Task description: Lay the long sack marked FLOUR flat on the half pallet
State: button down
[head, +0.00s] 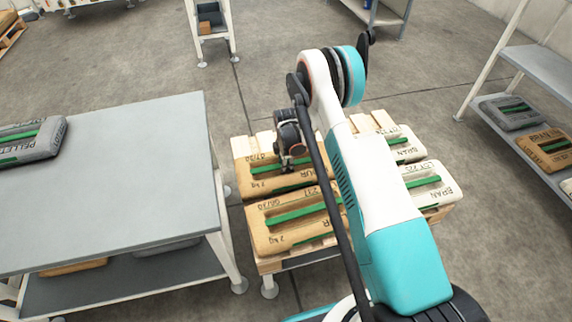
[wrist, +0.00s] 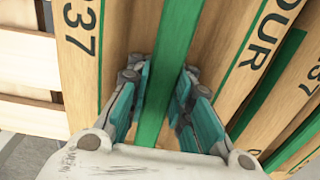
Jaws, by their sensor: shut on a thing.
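The long tan sack with green stripes (head: 262,177) lies level over the back left of the half pallet (head: 262,139). Its lettering ends in "UR" in the head view; the wrist view shows "37" and "OUR" on the sack (wrist: 125,40). My gripper (head: 291,163) is above its middle. In the wrist view, my gripper (wrist: 159,105) has its two fingers on either side of the sack's raised green strip, shut on it. Whether the underside touches the slats is hidden. My arm covers its right end.
A similar tan sack (head: 285,237) lies in front, close beside it. White BRAN sacks (head: 428,170) lie on the pallet's right side. A grey table (head: 120,150) with a PELLETS sack (head: 40,145) stands left. A shelf with sacks (head: 545,75) is right.

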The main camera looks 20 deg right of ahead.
dwell(0.3)
jog(key=c, duration=2)
grip_release()
jog(key=shift+f, duration=0.15)
jog(key=o, duration=0.6)
